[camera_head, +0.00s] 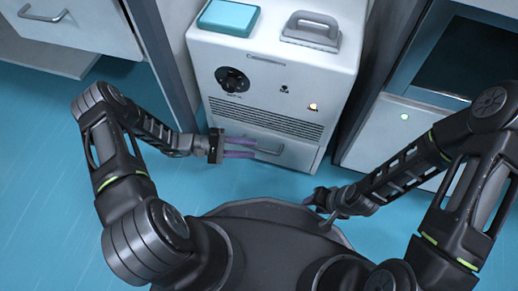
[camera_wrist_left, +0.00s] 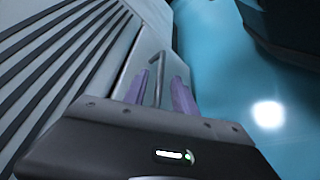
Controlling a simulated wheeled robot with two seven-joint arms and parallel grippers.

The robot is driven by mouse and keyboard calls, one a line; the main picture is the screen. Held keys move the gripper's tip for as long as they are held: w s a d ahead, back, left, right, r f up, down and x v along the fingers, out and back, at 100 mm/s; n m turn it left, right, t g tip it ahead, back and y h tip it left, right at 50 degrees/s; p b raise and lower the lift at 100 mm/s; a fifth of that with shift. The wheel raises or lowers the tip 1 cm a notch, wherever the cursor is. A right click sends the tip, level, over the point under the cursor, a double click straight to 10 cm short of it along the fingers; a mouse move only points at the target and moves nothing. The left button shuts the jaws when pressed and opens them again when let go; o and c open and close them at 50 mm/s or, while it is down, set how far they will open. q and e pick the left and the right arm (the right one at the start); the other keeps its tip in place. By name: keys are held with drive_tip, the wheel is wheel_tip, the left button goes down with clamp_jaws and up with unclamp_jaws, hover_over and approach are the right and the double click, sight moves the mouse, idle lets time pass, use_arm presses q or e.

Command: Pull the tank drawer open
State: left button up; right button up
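The tank drawer (camera_head: 292,152) is the low front panel of a white unit, under its vent grille, and sits flush with the front. Its bar handle (camera_head: 268,151) shows in front of the panel. My left gripper (camera_head: 252,148) is at the handle with its two purple fingers apart. In the left wrist view the handle (camera_wrist_left: 158,72) runs between the open fingers (camera_wrist_left: 159,95), with gaps on both sides; whether any part touches is unclear. My right gripper (camera_head: 320,205) is low, right of centre, away from the drawer; its fingers are too small and dark to read.
The white unit (camera_head: 270,75) carries a dial (camera_head: 232,79), a teal-lidded box (camera_head: 229,18) and a grey handled piece (camera_head: 312,30) on top. Cabinets stand on both sides. Blue floor (camera_head: 235,185) lies clear in front of the drawer, up to my base.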

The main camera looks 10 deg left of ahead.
sight(255, 149)
use_arm(q)
drive_tip(key=x, duration=0.4)
drive_tip(key=shift+b, duration=0.4)
clamp_jaws()
idle(1.0)
